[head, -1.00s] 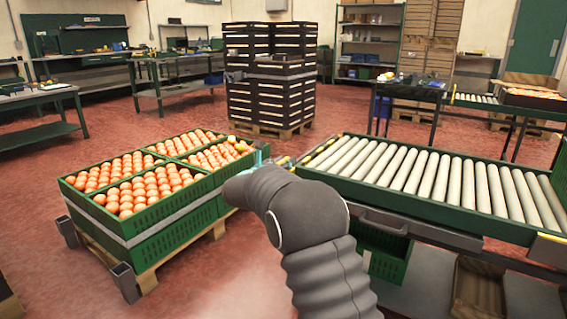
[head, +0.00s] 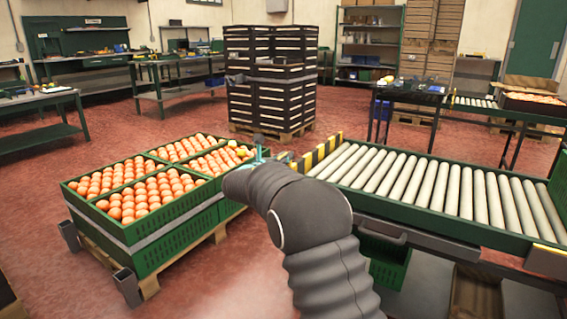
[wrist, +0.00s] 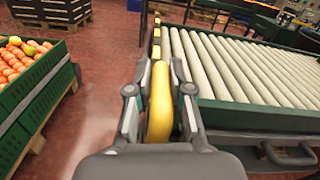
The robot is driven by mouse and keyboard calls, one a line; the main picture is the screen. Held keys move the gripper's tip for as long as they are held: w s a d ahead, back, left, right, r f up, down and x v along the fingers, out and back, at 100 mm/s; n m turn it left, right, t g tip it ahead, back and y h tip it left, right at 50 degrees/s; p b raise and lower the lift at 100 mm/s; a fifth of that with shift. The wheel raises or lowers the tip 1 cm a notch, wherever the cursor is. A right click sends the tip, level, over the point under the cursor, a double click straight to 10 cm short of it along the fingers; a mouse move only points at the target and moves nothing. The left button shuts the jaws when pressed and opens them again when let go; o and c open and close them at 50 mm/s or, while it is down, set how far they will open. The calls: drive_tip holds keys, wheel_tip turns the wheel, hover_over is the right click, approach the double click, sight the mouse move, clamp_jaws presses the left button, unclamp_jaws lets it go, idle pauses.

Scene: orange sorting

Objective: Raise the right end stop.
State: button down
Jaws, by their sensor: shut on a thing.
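The end stop (head: 322,153) is a yellow-and-black striped bar at the left end of the roller conveyor in the head view. It stands up above the rollers there. In the wrist view the yellow end of the end stop (wrist: 160,105) lies between the fingers, and its stripes run away along the conveyor edge. My gripper (wrist: 156,95) is shut on this near end, with a finger on each side. In the head view my arm hides most of the gripper and the near part of the stop.
The roller conveyor (head: 440,243) with green side rails lies right of the gripper and is empty. Green crates of oranges (head: 165,244) stand on a pallet to the left, with a floor gap between. Dark stacked crates (head: 270,100) stand behind.

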drive_tip(key=shift+d+r+p, duration=0.1)
drive_tip(key=shift+r+p, duration=0.25)
drive_tip(key=shift+r, duration=1.05)
drive_tip(key=c, duration=1.1)
unclamp_jaws()
drive_tip(key=shift+d, duration=0.15)
drive_tip(key=shift+a, duration=0.2)
drive_tip(key=shift+s+a+f, duration=0.1)
drive_tip(key=shift+a, duration=0.05)
drive_tip(key=v, duration=1.1)
drive_tip(key=shift+s, duration=0.3)
drive_tip(key=shift+a, duration=0.1)
